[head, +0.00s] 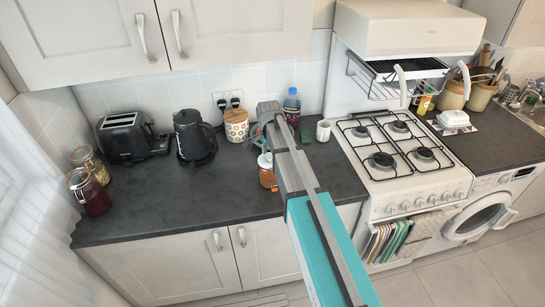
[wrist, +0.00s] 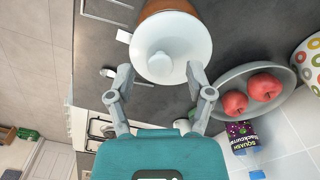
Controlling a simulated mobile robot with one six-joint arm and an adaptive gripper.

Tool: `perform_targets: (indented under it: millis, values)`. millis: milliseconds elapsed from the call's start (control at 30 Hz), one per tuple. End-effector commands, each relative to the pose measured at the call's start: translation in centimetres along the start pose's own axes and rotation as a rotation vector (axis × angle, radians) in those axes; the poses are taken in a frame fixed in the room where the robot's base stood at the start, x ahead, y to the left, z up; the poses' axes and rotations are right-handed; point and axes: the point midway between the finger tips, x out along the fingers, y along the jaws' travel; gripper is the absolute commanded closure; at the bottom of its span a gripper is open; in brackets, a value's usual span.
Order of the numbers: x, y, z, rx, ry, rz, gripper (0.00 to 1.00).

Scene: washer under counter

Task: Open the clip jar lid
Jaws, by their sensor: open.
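Two glass clip jars stand at the left end of the counter in the head view. The front one (head: 88,192) has dark red contents; the rear one (head: 90,163) has pale contents. Both look upright with lids down, but their clips are too small to make out. An orange-brown jar with a white knobbed lid (head: 266,161) stands near my arm, well right of the clip jars. Its white lid (wrist: 172,48) also shows in the wrist view, just beyond my gripper (wrist: 160,78), which is open with fingers apart and nothing held.
A toaster (head: 132,138), a black kettle (head: 194,136) and a patterned canister (head: 236,126) line the wall. A grey bowl (wrist: 235,82) with red apples is close to my gripper. The counter (head: 180,200) is clear in front. A gas hob (head: 400,145) is to the right.

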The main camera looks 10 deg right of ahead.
Motion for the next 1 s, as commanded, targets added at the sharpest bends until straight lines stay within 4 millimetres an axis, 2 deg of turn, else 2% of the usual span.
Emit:
perform_targets:
  millis: [367,733,1000]
  values:
    - [0.12,0.0,0.0,0.0,0.0,0.0,0.32]
    - [0.12,0.01,0.0,0.0,0.0,0.0,1.0]
    - [0.11,-0.05,0.09,-0.001,-0.001,0.003,1.0]
